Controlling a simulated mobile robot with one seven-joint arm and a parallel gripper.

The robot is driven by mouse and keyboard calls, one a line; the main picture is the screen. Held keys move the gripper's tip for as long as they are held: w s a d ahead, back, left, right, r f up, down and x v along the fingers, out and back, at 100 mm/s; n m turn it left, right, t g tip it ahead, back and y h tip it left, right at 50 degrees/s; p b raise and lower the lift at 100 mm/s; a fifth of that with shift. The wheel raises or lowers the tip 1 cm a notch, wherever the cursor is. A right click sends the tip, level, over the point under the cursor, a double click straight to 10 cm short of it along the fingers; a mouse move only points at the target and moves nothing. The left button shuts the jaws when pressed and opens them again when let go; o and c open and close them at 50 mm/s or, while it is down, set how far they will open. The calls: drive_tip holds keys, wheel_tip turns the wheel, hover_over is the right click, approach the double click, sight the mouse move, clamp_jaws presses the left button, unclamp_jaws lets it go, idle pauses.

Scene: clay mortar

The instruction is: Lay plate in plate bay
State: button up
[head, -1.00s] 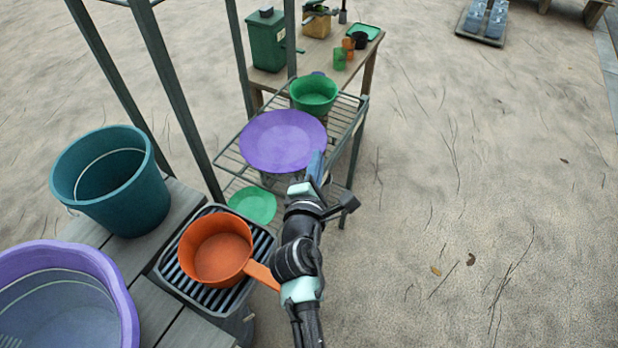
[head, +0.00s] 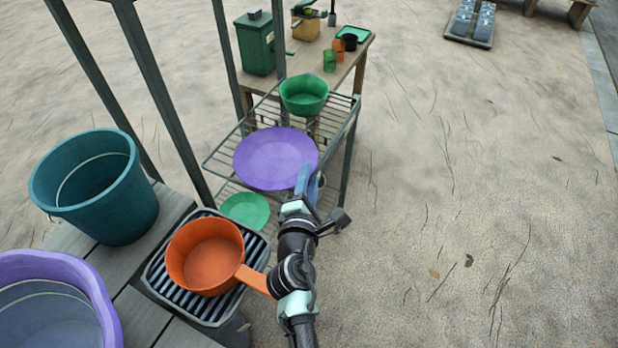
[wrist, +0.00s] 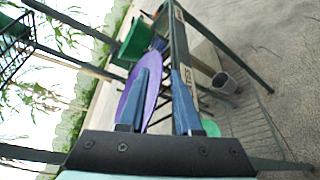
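A round purple plate (head: 272,158) is at the wire rack (head: 222,158), over its upper shelf near the front. My gripper (head: 303,182) is at the plate's near right rim. In the wrist view the plate (wrist: 131,103) shows behind and beside the left of my blue fingers (wrist: 163,95). The fingers have a gap between them, and the plate follows the gripper, so it appears gripped at the rim. Whether the plate touches the shelf is unclear. No marked plate bay can be told apart; the plate hides part of the upper shelf.
A green bowl (head: 304,97) stands on the upper shelf behind the plate. A green plate (head: 246,210) lies lower down. An orange pan (head: 205,256), teal bucket (head: 120,205) and purple tub (head: 95,290) stand at the near left. Bare ground (head: 480,200) is at right.

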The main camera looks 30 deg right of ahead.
drive_tip(key=shift+r, duration=0.1)
drive_tip(key=v, duration=1.2)
drive_tip(key=w+a+r+m+t+y, duration=0.15)
drive_tip(key=r+m, duration=0.25)
drive_tip(key=r, duration=0.6)
drive_tip(key=w+a+r+m+t, duration=0.2)
drive_tip(key=w+r+m+t, duration=0.1)
drive_tip(key=r, duration=0.7)
drive_tip(key=w+a+r+m+t, duration=0.2)
drive_tip(key=w+r+m, duration=0.15)
drive_tip(key=r, duration=0.65)
drive_tip(key=s+a+r+m+t+y, duration=0.2)
drive_tip(key=s+r, duration=0.2)
drive_tip(key=r, duration=0.4)
drive_tip(key=s+a+r+m+t+y, duration=0.2)
drive_tip(key=s+a+r+t, duration=0.1)
drive_tip(key=r, duration=0.5)
drive_tip(key=s+a+r+m+t+y, duration=0.2)
drive_tip(key=s+r, duration=0.3)
drive_tip(key=r, duration=0.4)
drive_tip(key=shift+a+y, duration=0.4)
drive_tip(key=shift+y, duration=0.05)
